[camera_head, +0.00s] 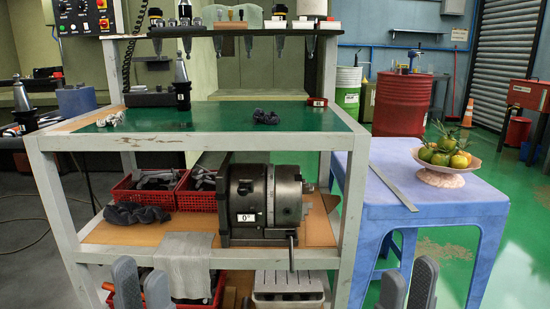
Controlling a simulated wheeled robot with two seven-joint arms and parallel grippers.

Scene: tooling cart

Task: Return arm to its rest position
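My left gripper (143,287) is at the bottom edge, in front of the lower left of the tooling cart (352,190). Its two grey fingers stand upright and apart, with nothing between them. My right gripper (408,286) is at the bottom edge, right of the cart and in front of the blue table (470,200). Its two grey fingers are also apart and empty. Both grippers show only their finger ends; the rest of both arms is out of view.
The cart's green top (220,118) holds a dark cloth (266,117) and a tool holder (182,82). Its middle shelf carries a heavy dark machine unit (265,205) and red baskets (150,192). A fruit bowl (442,177) and a metal ruler (393,188) lie on the blue table.

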